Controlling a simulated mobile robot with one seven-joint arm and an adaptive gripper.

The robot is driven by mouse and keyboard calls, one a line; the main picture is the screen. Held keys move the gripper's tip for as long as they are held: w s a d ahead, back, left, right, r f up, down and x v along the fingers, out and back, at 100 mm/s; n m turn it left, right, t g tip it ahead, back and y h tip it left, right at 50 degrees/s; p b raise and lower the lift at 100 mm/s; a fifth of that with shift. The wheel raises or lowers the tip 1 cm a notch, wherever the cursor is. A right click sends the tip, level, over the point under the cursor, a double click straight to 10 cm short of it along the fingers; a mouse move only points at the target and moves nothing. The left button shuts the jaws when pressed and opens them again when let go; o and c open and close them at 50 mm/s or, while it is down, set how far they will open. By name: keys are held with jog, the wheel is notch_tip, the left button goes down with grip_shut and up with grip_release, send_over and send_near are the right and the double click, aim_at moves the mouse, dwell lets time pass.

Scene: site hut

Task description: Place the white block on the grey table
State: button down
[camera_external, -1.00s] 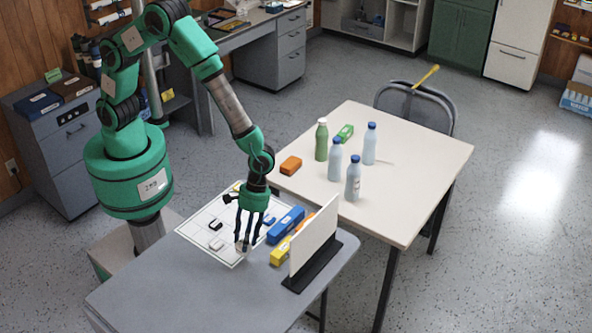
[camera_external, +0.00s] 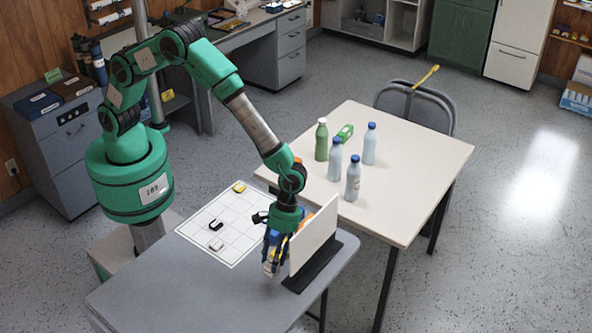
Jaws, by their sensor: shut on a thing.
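My gripper (camera_external: 270,263) is low over the right part of the grey table (camera_external: 190,292), left of an upright white panel. Its fingers are shut on a small whitish block (camera_external: 267,269), which I take for the white block. It is mostly covered by the fingers, and I cannot tell whether it touches the tabletop. Another small whitish piece (camera_external: 217,245) lies on the white gridded sheet (camera_external: 237,252).
The white panel (camera_external: 313,238) on its black foot stands close to my gripper. A blue block (camera_external: 275,237) is partly hidden behind my fingers. A black piece (camera_external: 216,226) and a yellow one (camera_external: 239,187) lie on the sheet. The grey table's front left is clear.

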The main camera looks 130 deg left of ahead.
jog(key=shift+f+b, duration=0.7)
jog(key=shift+f, duration=1.05)
jog(key=c, duration=1)
grip_release()
jog(key=shift+f, duration=0.1)
jog(key=shift+c, duration=0.2)
jog(key=p+v, duration=0.3)
jog(key=v, duration=0.9)
